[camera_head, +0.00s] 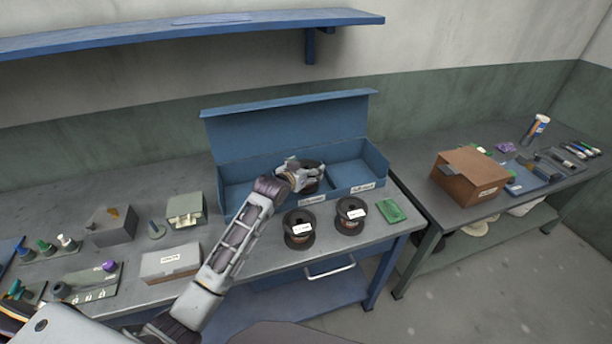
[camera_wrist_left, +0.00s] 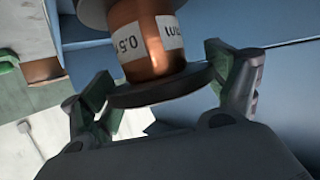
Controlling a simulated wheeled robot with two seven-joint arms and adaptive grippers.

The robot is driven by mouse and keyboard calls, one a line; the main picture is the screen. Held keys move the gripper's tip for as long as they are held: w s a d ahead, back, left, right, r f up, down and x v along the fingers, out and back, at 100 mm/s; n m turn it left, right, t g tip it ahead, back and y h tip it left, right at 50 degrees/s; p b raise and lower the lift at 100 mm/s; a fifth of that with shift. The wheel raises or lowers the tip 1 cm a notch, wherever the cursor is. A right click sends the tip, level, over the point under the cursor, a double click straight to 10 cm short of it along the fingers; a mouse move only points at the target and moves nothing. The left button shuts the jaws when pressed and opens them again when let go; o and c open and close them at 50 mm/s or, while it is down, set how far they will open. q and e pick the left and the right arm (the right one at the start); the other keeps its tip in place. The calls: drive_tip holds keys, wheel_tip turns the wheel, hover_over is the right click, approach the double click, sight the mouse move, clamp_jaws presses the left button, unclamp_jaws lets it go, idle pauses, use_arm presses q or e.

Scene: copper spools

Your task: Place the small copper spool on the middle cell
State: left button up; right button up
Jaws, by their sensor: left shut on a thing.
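A copper spool with dark flanges and a white label (camera_wrist_left: 150,42) sits between the fingers of my left gripper (camera_head: 301,174). In the left wrist view, my left gripper (camera_wrist_left: 168,80) has one finger on each side of its near flange. In the head view the arm and gripper hide most of this spool. It is over or inside the middle part of the open blue box (camera_head: 235,195); I cannot tell whether it touches the floor there. Two other spools stand on the table in front of the box, one on the left (camera_head: 298,229), one on the right (camera_head: 350,214). My right gripper is not in view.
The box's lid (camera_head: 285,122) stands open behind. A green item (camera_head: 391,210) lies right of the spools. A white labelled box (camera_head: 170,263) and a grey-green box (camera_head: 185,209) stand on the left. A second table holds a brown box (camera_head: 470,178). The box's right cell looks empty.

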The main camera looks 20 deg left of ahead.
use_arm(q)
drive_tip(key=shift+f, duration=1.4)
drive_tip(key=o, duration=1.4)
drive_tip(key=shift+f, duration=0.2)
drive_tip(key=shift+c, duration=0.2)
drive_tip(key=shift+r, duration=0.15)
drive_tip(key=v, duration=1.2)
